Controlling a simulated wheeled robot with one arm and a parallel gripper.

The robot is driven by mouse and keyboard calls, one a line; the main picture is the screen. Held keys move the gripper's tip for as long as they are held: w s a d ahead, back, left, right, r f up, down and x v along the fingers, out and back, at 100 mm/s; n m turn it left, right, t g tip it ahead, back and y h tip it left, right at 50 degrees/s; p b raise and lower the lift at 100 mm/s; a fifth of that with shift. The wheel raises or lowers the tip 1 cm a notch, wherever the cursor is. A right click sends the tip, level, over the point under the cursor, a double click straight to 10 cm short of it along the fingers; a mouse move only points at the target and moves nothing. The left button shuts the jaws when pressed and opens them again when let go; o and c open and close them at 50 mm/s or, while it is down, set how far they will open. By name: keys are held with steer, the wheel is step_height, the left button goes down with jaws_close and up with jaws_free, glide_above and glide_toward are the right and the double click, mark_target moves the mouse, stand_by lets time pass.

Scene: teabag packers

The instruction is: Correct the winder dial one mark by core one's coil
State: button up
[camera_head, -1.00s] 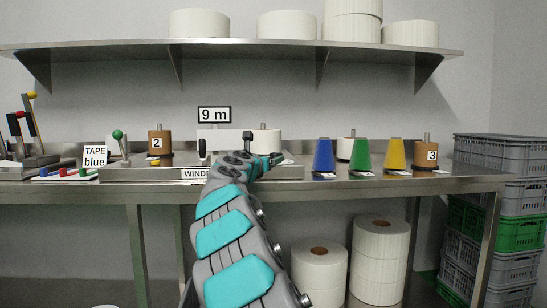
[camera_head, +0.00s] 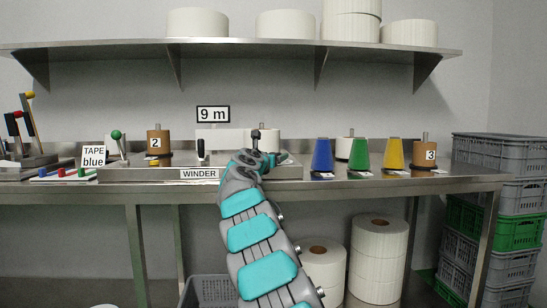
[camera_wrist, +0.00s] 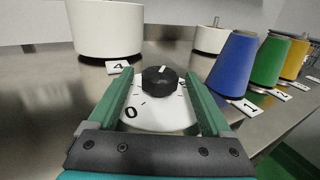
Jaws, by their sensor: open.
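In the wrist view, the winder dial is a black knob (camera_wrist: 159,80) on a white round face (camera_wrist: 158,117) with tick marks and a "0" at lower left. The knob's white line points away from me, tilted slightly right. My gripper (camera_wrist: 163,88) is open, its green fingers on either side of the knob, with gaps visible. A large white coil (camera_wrist: 103,30) stands behind left, beside a card (camera_wrist: 118,67) that reads like "4". In the head view my gripper (camera_head: 271,160) is over the winder's right part and hides the dial. The winder sign (camera_head: 199,174) shows.
A "9 m" sign (camera_head: 213,114) hangs above. Blue (camera_head: 323,156), green (camera_head: 361,155) and yellow (camera_head: 394,154) cones stand right of the winder, near core 3 (camera_head: 424,153). Core 2 (camera_head: 158,143) and a black-handled lever (camera_head: 201,150) are left. Crates (camera_head: 495,153) stack at right.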

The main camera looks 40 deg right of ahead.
jaws_close()
stand_by(0.6)
steer(key=shift+s+r+n+t+y+p, duration=0.1)
steer(key=shift+n+t+y+p, duration=0.25)
steer(key=shift+t+p, duration=0.2)
steer(key=shift+n+t, duration=0.25)
steer(key=n+t+y+p, duration=0.2)
steer(key=t+y+p, duration=0.1)
steer(key=shift+s+d+r+n+y+p, duration=0.1)
steer(key=shift+s+d+n+y+p, duration=0.15)
steer(key=shift+n+p, duration=0.15)
steer(key=n+t+y, duration=0.1)
steer(key=n+t+y+p, duration=0.1)
steer(key=y, duration=0.1)
steer(key=shift+d+f, duration=0.1)
steer(key=shift+f, duration=0.1)
steer(key=shift+n+t+y, duration=0.3)
steer(key=shift+n+y, duration=0.5)
steer(key=shift+y, duration=0.2)
steer(key=shift+n+y, duration=0.3)
steer(key=shift+y, duration=0.1)
